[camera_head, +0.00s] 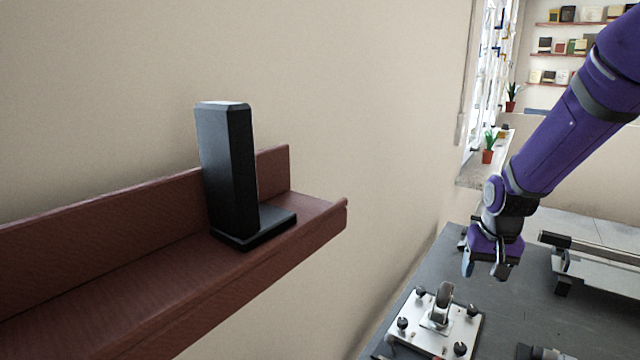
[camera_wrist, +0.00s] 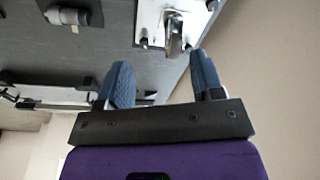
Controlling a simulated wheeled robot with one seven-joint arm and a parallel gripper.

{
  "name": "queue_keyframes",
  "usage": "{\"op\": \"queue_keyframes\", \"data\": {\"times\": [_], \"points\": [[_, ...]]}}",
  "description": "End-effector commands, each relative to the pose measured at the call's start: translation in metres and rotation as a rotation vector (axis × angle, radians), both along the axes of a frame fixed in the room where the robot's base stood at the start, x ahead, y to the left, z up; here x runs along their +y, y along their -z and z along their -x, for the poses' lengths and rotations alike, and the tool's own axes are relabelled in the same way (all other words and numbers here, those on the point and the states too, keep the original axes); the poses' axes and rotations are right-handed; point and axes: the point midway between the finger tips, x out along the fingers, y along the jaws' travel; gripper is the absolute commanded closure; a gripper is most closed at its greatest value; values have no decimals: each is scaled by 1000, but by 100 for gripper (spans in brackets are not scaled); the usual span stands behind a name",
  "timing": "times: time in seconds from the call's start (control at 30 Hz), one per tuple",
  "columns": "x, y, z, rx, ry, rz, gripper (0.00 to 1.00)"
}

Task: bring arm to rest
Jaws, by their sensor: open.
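My gripper (camera_head: 485,268) hangs at the end of the purple arm at the right of the head view, pointing down above the grey table. Its two blue fingers stand apart with nothing between them; they also show in the wrist view (camera_wrist: 160,85). A white plate with a caster wheel (camera_head: 437,318) and black knobs lies on the table, below and left of my gripper in the head view. In the wrist view the caster plate (camera_wrist: 152,22) is beyond the fingertips. I cannot tell the exact height of the fingers above the table.
A brown wall shelf (camera_head: 318,222) with a black L-shaped stand (camera_head: 228,170) is at the left. A long metal fixture (camera_head: 600,268) lies on the grey table (camera_head: 510,305) to the right. A dark cylindrical part (camera_head: 540,353) is at the front edge of view. Potted plants stand behind.

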Motion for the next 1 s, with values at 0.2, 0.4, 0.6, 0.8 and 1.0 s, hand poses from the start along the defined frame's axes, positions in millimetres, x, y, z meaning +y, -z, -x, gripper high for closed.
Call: {"op": "queue_keyframes", "data": {"times": [0.2, 0.4, 0.6, 0.8, 1.0], "points": [[9, -56, 31, -60, -40, 7, 39], [17, -99, 64, -109, -74, 16, 39], [23, -134, 101, -160, -109, 24, 39], [29, -161, 142, -209, -144, 33, 39], [34, -181, 184, -257, -176, 44, 39]]}}
